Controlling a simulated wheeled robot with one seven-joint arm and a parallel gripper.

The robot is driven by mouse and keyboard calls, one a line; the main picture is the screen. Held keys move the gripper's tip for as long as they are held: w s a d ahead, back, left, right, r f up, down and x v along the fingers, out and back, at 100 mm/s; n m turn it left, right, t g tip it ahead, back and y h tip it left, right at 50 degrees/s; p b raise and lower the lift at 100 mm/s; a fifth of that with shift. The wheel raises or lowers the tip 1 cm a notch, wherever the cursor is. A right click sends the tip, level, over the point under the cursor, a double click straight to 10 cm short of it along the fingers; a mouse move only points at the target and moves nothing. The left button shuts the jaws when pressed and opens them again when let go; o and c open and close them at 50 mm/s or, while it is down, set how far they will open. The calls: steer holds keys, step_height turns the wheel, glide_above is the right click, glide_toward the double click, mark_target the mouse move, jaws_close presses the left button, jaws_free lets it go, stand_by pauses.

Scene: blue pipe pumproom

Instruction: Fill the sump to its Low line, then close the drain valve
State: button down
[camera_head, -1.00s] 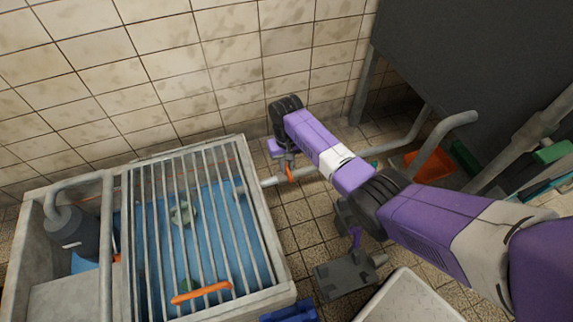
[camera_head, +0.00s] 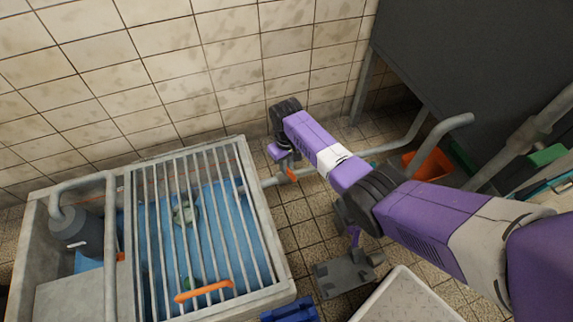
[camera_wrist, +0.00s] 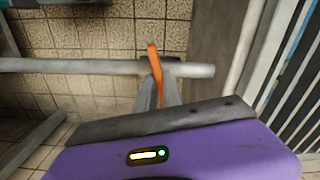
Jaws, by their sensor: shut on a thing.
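The sump is a concrete basin (camera_head: 262,232) at the left of the head view, with blue water (camera_head: 214,205) under a grey bar grate. I cannot make out a Low line. A grey pipe (camera_head: 310,170) leaves its right wall, and an orange valve lever (camera_head: 292,175) sits on this pipe. My gripper (camera_head: 288,160) reaches down to the lever from above, beside the basin. In the wrist view, my gripper (camera_wrist: 159,92) has its fingers shut on the orange lever (camera_wrist: 154,58), which stands across the grey pipe (camera_wrist: 80,67). The valve's inside is hidden.
The grate has an orange handle (camera_head: 204,291). A grey pump (camera_head: 80,235) stands in the basin's left compartment. An orange bin (camera_head: 428,164) is under the dark panel (camera_head: 480,75) at right. A blue object (camera_head: 290,312) lies by the basin's front corner. The tiled wall is close behind.

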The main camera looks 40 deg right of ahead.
steer(key=c, duration=1.5)
jaws_free()
steer(key=shift+r+p, duration=2.05)
steer(key=shift+r, duration=1.85)
